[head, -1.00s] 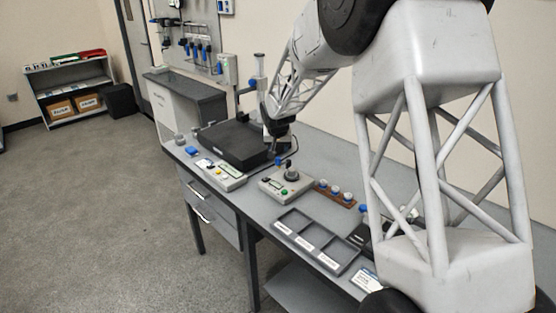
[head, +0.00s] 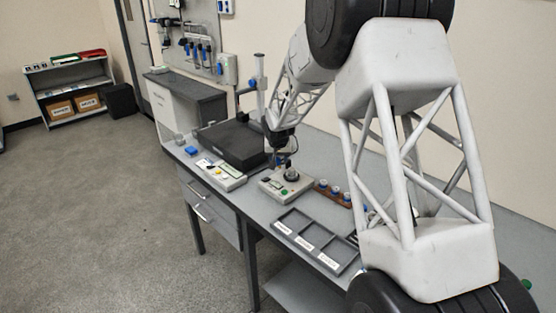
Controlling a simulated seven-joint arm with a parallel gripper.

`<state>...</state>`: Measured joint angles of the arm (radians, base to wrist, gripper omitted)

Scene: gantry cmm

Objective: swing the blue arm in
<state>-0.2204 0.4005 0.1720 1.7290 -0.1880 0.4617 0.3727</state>
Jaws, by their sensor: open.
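A silver post (head: 260,65) with a blue part (head: 258,83) stands at the back of the bench, behind the black slab. A dark bar reaches left from the blue part. This blue part may be the blue arm; it is small, and my arm partly hides what lies to its right. My gripper (head: 281,160) points down, open, just right of the black slab (head: 238,140) and close above or behind the small grey control box (head: 287,184). Its fingertips are tiny here, and I cannot tell whether they touch anything.
A control panel with coloured buttons (head: 221,174) lies in front of the slab. A dark three-compartment tray (head: 297,226) and a brown rack with several blue-and-white pieces (head: 333,194) stand nearer. My arm links cover the bench's right side. The floor at left is clear.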

